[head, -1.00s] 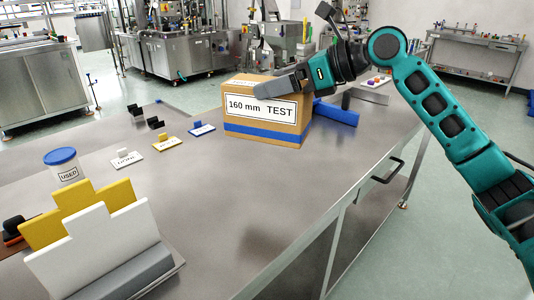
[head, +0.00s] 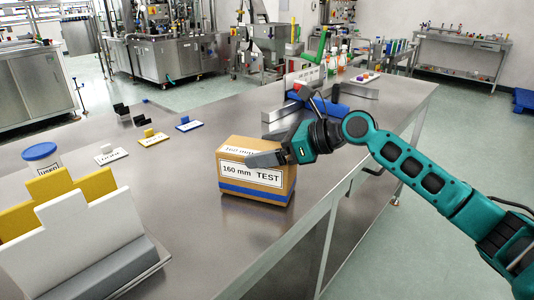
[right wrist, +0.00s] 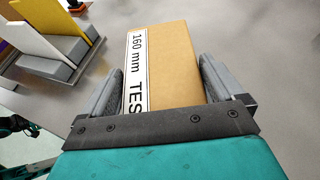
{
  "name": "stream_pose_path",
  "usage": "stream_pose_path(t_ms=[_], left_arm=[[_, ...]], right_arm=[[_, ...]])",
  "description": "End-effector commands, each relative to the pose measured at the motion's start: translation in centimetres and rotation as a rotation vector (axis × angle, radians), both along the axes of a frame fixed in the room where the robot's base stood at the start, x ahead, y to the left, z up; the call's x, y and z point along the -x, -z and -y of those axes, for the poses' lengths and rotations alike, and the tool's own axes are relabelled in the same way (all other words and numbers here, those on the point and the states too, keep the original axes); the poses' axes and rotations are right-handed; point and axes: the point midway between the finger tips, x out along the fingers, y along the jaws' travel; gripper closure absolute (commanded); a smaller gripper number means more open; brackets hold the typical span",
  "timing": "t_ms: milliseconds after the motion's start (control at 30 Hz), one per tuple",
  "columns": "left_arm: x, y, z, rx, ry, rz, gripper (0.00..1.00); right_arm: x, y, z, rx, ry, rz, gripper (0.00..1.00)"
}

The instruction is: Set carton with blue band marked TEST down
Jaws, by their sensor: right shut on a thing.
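The carton with a blue band (head: 256,190) is upright at the near side of the steel table, with its label reading 160 mm TEST facing me. My right gripper (head: 262,157) reaches in from the right and is shut on its upper part, one finger across the front face. In the right wrist view, the carton (right wrist: 172,70) sits between both fingers. Its base is at or very near the tabletop; I cannot tell whether it touches. My left gripper is not in view.
Yellow and white stepped plates (head: 80,220) stand in a grey holder at the near left, by a USED tub (head: 42,158). Small labelled stands (head: 155,138) lie behind. A blue piece and metal rails (head: 340,100) are at the back right. Bare table (head: 200,225) surrounds the carton.

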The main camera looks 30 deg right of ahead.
Motion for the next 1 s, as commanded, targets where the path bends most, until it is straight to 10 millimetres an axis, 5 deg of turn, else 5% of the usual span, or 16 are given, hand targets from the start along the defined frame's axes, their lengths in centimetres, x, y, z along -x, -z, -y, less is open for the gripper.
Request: stream_pose_path(t_ms=[367, 400, 733, 1000], left_arm=[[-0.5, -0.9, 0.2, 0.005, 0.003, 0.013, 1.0], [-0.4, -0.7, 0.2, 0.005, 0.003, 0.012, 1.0], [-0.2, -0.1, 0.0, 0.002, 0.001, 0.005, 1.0], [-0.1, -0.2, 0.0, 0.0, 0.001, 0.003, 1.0]], right_arm=[[0.0, 0.4, 0.0, -0.003, 0.001, 0.005, 0.84], [0.0, 0.7, 0.0, -0.001, 0.0, 0.001, 0.02], [0.1, 0.5, 0.1, 0.001, 0.0, 0.002, 0.0], [2.6, -0.7, 2.4, 0.003, 0.002, -0.002, 0.0]])
